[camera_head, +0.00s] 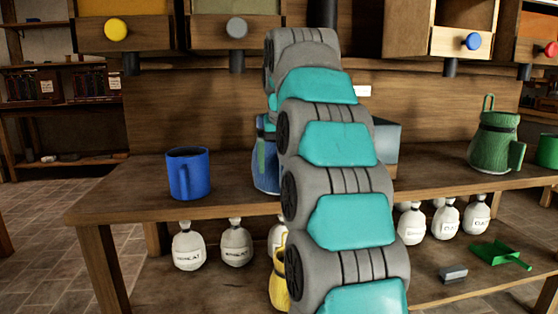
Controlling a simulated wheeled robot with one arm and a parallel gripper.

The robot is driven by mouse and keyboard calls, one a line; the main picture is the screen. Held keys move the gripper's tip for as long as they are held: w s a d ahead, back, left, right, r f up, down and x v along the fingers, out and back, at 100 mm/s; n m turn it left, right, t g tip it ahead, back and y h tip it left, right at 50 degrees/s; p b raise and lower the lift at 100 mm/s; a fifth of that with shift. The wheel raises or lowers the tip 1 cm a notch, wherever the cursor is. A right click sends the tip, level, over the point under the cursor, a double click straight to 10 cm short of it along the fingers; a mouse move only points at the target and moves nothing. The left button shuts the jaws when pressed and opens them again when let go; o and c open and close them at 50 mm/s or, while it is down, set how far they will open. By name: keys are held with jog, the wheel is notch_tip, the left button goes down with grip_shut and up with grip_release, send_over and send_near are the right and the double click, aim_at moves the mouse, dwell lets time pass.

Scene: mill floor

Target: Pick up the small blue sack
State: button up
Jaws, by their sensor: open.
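A blue object (267,172), which looks like the small blue sack, stands on the wooden tabletop (128,200). Only its left edge shows, because my arm hides the rest. My arm rises through the middle of the view, and its far end bends away behind the upper links. My gripper is hidden behind the arm, so its distance from the blue object cannot be told.
A blue mug (188,174) stands left on the table. A green jug-like vessel (495,140) stands right, and a grey box (387,143) is partly behind my arm. Open drawers (474,41) hang above. White sacks (188,247), a yellow vessel (278,284) and a green scoop (497,253) are below.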

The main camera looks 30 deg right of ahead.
jog(key=shift+d+x, duration=0.1)
jog(key=shift+x, duration=1.2)
jog(key=shift+d+x, duration=0.15)
jog(key=shift+x, duration=1.15)
jog(key=shift+s, duration=0.15)
grip_shut()
